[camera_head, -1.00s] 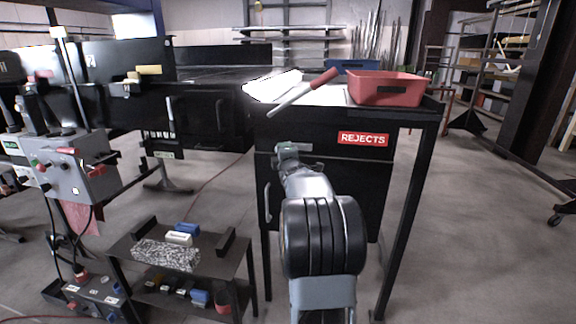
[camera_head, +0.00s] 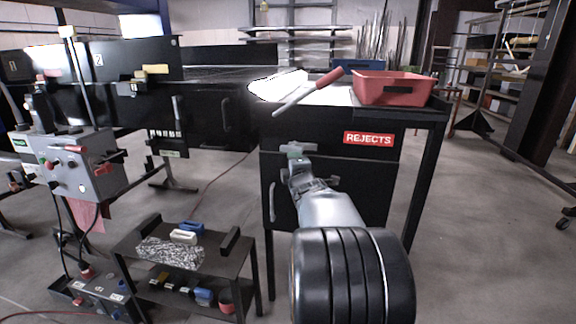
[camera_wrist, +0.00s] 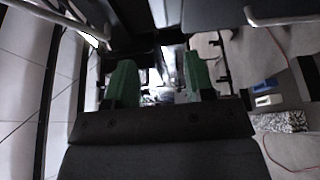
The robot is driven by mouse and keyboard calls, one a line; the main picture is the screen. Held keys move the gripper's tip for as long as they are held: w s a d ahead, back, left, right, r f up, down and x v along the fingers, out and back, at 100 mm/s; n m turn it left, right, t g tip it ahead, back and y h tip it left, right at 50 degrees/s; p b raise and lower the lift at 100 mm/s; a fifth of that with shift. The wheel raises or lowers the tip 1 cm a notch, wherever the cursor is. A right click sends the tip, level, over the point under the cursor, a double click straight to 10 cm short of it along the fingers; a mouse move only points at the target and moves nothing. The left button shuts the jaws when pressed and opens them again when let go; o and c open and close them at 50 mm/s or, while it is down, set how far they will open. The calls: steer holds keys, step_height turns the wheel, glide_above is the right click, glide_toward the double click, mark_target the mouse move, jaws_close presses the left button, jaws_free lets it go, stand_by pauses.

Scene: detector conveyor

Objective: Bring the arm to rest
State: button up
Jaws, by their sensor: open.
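My gripper (camera_head: 296,151) is in front of the black rejects cabinet (camera_head: 330,185), at the end of my outstretched arm. In the wrist view its two green fingers (camera_wrist: 157,82) stand apart with nothing gripped between them. The head view shows the gripper small and partly hidden by my own wrist, and I cannot tell whether it touches the cabinet front.
A red bin (camera_head: 392,88) and a red-handled tool (camera_head: 308,92) lie on the cabinet top. A low black cart (camera_head: 215,262) with blocks stands at lower left. A grey control box (camera_head: 80,165) is at far left. Open floor (camera_head: 490,250) lies to the right.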

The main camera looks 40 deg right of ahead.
stand_by(0.3)
steer(key=s+f+m+g, duration=0.3)
steer(key=f+m+g, duration=0.2)
steer(key=f+m, duration=0.25)
steer(key=s+a+f+m+g+y+p, duration=0.1)
steer(key=s+a+m+g+y+p, duration=0.3)
steer(key=a, duration=0.3)
steer(key=s+a+r+g+y+p, duration=0.1)
steer(key=s+a+r+p, duration=0.2)
steer(key=a+r+p, duration=0.2)
steer(key=s+a+r+g+y+p, duration=0.1)
steer(key=s+a+r+y+p, duration=0.1)
steer(key=s+a+r+p, duration=0.2)
steer(key=s+a+r+g+y+p, duration=0.1)
steer(key=s+a+r+p, duration=0.3)
steer(key=a+p, duration=0.5)
steer(key=a+r+y, duration=0.1)
steer(key=a, duration=0.6)
steer(key=shift+r+p, duration=0.3)
steer(key=shift+m, duration=0.35)
